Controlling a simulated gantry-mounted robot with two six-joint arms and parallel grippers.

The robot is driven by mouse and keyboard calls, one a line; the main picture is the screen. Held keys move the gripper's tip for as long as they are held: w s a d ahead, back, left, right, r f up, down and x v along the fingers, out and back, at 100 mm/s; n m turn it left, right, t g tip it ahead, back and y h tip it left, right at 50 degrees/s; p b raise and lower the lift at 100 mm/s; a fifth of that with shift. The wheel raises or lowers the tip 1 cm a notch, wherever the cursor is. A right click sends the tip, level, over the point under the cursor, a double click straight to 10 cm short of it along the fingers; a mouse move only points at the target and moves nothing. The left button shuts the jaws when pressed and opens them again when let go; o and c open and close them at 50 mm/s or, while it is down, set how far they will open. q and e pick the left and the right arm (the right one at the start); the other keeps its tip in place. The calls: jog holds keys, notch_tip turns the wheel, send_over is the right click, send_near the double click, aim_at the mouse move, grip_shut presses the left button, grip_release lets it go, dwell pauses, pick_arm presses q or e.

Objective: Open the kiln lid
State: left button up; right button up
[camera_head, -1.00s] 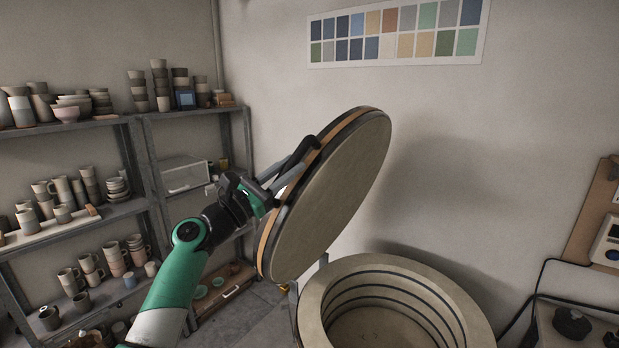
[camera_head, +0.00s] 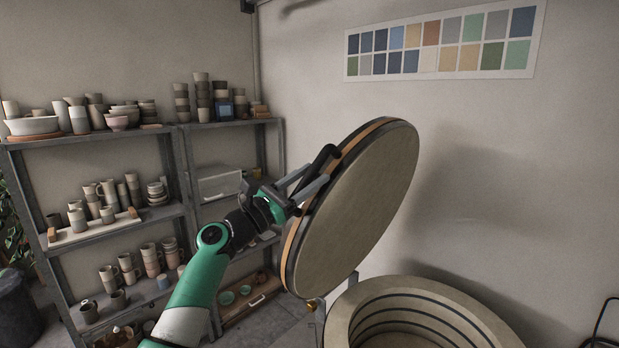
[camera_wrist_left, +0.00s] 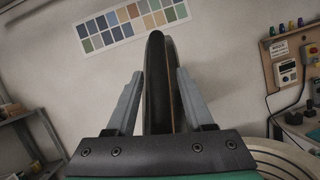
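The kiln lid (camera_head: 358,215) is a thick round slab with a dark band and a tan edge. It stands raised and steeply tilted above the kiln's back left side. The round kiln body (camera_head: 365,297) shows its open mouth and ringed inner wall at the lower right. A black handle (camera_head: 321,163) sticks out from the lid's outer face. My left gripper (camera_head: 311,177) is at this handle, with one finger on each side. In the left wrist view the dark handle (camera_wrist_left: 155,85) lies between the spread fingers, with a gap showing at the left finger. My right gripper is out of view.
Grey shelves (camera_head: 110,139) with cups and bowls stand to the left. A colour chart (camera_head: 440,43) hangs on the back wall. A wall panel with a control box (camera_wrist_left: 288,72) shows at the right in the left wrist view. Some floor is clear between shelves and kiln.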

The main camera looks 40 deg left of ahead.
pick_arm(q)
jog(key=shift+s, duration=0.1)
jog(key=b+v, duration=0.2)
jog(key=v, duration=0.9)
jog(key=shift+s+b, duration=0.25)
jog(key=shift+b, duration=0.15)
jog(key=shift+a, duration=0.1)
